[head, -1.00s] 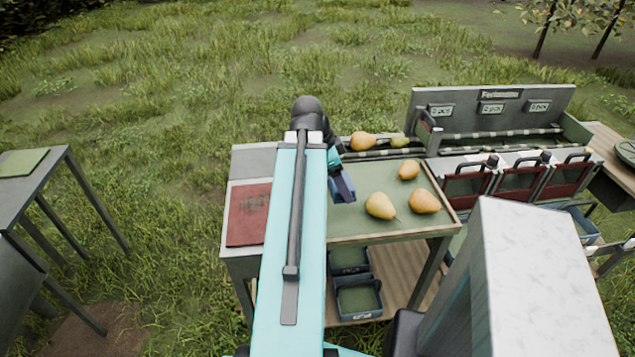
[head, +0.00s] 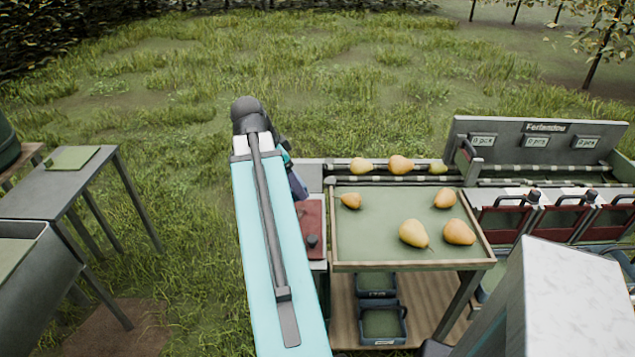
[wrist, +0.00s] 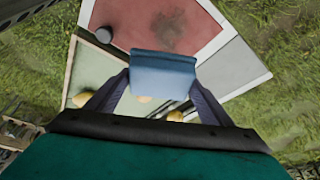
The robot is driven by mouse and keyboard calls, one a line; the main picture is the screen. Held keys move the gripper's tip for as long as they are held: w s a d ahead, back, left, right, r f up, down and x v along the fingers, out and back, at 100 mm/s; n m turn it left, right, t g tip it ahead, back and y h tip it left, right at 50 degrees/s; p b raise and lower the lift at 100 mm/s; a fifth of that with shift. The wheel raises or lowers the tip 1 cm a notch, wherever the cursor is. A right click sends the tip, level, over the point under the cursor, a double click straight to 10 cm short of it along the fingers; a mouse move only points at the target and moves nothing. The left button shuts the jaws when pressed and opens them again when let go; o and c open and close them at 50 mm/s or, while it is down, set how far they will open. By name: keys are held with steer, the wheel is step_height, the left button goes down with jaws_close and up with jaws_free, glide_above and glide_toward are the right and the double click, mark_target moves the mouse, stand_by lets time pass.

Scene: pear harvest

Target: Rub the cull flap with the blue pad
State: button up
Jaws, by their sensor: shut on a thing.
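My gripper (wrist: 162,85) is shut on the blue pad (wrist: 163,70), which spans both fingertips in the wrist view. The cull flap is a red panel (wrist: 150,25) with a dark smudge in its middle and a black knob at one corner. In the wrist view the pad overlaps the flap's near end; I cannot tell whether they touch. In the head view the flap (head: 309,214) is partly hidden behind my arm, and my gripper (head: 298,188) is at its far end.
A green sorting tray (head: 375,225) with several pears is right of the flap. More pears lie on the conveyor (head: 430,178) behind. Blue crates (head: 382,322) stand on the lower shelf. A grey table (head: 60,185) stands at the left, with grass between.

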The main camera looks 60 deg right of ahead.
steer(key=w+a+n+t, duration=0.3)
steer(key=w+a+n, duration=0.6)
steer(key=w+a, duration=1.3)
steer(key=w+a+n+t+y, duration=0.1)
steer(key=w+a+n, duration=0.3)
steer(key=a, duration=0.4)
steer(key=w+a+r+n+t+y+b, duration=0.1)
steer(key=w+a+n+t, duration=0.1)
steer(key=w+a+n, duration=0.3)
steer(key=w+a+r+n+t+y, duration=0.1)
steer(key=w+a+n, duration=0.4)
steer(key=a, duration=0.8)
steer(key=shift+w+a+r+n+y, duration=0.15)
steer(key=shift+w+a+n+y, duration=0.15)
steer(key=shift+n, duration=0.9)
steer(key=shift+s, duration=0.1)
